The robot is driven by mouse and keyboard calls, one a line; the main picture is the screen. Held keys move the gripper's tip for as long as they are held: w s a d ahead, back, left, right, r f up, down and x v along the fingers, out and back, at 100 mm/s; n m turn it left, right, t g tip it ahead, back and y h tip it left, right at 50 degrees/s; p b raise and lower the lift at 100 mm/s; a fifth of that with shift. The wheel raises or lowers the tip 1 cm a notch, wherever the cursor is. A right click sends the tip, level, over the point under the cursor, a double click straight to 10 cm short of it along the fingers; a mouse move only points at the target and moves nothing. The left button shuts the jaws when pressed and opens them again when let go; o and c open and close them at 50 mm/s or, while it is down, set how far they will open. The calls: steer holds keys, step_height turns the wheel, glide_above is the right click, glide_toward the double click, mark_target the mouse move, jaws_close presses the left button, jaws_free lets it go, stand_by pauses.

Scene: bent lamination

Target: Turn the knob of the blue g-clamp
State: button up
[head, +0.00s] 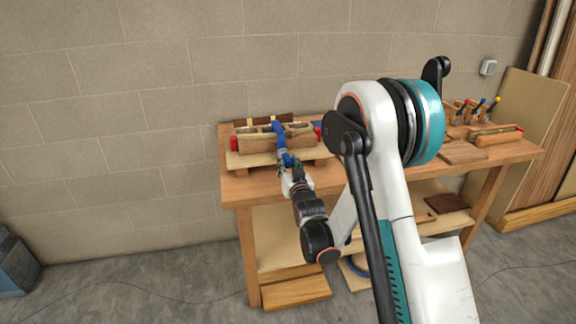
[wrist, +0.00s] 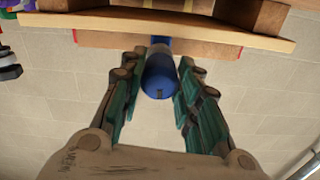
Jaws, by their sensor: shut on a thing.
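The blue g-clamp (head: 277,128) stands over a wooden workpiece (head: 262,142) on the workbench (head: 236,192), with its lower part at the front edge. In the wrist view its blue cylindrical knob (wrist: 159,76) sticks out from the wooden board toward my palm. My gripper (wrist: 163,58) has its teal-padded fingers on either side of the knob, shut on it. In the head view my gripper (head: 291,172) is at the clamp's lower end, at the bench's front edge, and hides most of the knob.
Red clamp ends (head: 234,143) show at the workpiece's left. Several planes and tools (head: 470,110) stand at the bench's back right. A wooden block with a red end (head: 497,136) lies at right. A lower shelf (head: 275,250) holds boards. The wall (head: 100,110) is close behind.

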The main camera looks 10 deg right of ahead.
steer(key=m, duration=0.4)
steer(key=shift+m, duration=0.4)
steer(key=m, duration=0.3)
steer(key=shift+m, duration=0.3)
steer(key=m, duration=0.4)
steer(key=shift+m, duration=0.3)
steer(key=m, duration=0.3)
steer(key=shift+r+m, duration=0.1)
steer(key=shift+m, duration=0.2)
steer(key=m, duration=0.7)
steer(key=shift+w, duration=0.1)
steer(key=m, duration=0.3)
steer(key=shift+m, duration=2.5)
